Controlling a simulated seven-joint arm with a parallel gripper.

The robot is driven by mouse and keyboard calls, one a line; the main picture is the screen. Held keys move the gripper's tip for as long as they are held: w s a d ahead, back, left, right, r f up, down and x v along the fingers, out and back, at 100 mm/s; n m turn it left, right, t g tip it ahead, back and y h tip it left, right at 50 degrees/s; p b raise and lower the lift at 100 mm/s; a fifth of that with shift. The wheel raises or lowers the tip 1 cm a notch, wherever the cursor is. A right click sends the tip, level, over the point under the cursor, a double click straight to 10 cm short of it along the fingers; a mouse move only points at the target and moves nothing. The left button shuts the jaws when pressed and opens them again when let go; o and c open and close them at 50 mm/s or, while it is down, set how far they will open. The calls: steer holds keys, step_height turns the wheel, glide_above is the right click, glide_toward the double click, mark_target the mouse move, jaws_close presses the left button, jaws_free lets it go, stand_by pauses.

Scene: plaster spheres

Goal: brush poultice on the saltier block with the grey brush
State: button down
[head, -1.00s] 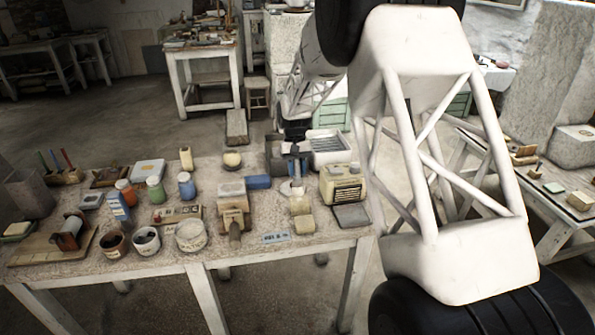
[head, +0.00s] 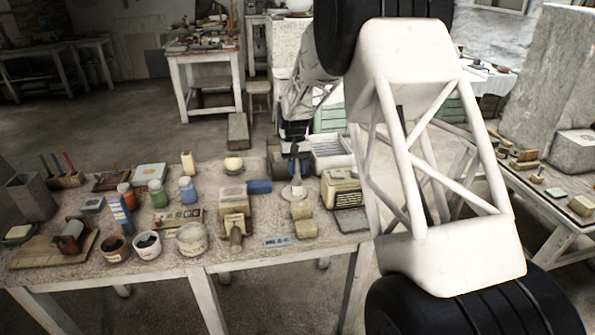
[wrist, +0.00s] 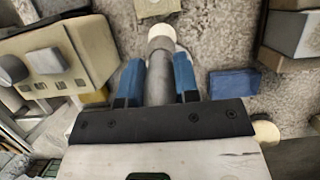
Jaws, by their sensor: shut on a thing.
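My gripper (head: 295,166) points down over the right part of the worktable (head: 120,272). In the wrist view, its two blue fingers (wrist: 158,82) are shut on an upright-looking grey handle with a pale round end, seemingly the grey brush (wrist: 160,52). The pale round foot of this tool (head: 293,192) shows just above the table in the head view; I cannot tell if it touches. Two small beige blocks, one behind (head: 301,209) and one in front (head: 306,228), sit just in front of it. I cannot tell which is saltier, nor which container holds poultice.
A beige box with dials (head: 342,190) stands close right of my gripper. A blue block (head: 259,186) lies to its left. Several open tubs, including a white one (head: 192,240), stand further left. A small card (head: 277,241) lies near the front edge.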

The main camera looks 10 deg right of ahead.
steer(key=shift+w, duration=0.3)
steer(key=shift+s+r, duration=0.35)
steer(key=shift+s, duration=0.25)
steer(key=shift+s+r, duration=0.3)
steer(key=shift+s, duration=0.3)
steer(key=shift+s, duration=0.15)
steer(key=shift+s+f, duration=0.15)
steer(key=shift+s, duration=0.7)
steer(key=shift+s+f, duration=0.15)
steer(key=shift+s, duration=0.65)
steer(key=shift+f, duration=0.4)
steer(key=shift+s, duration=0.15)
steer(key=shift+s+r, duration=0.1)
steer(key=shift+s, duration=0.35)
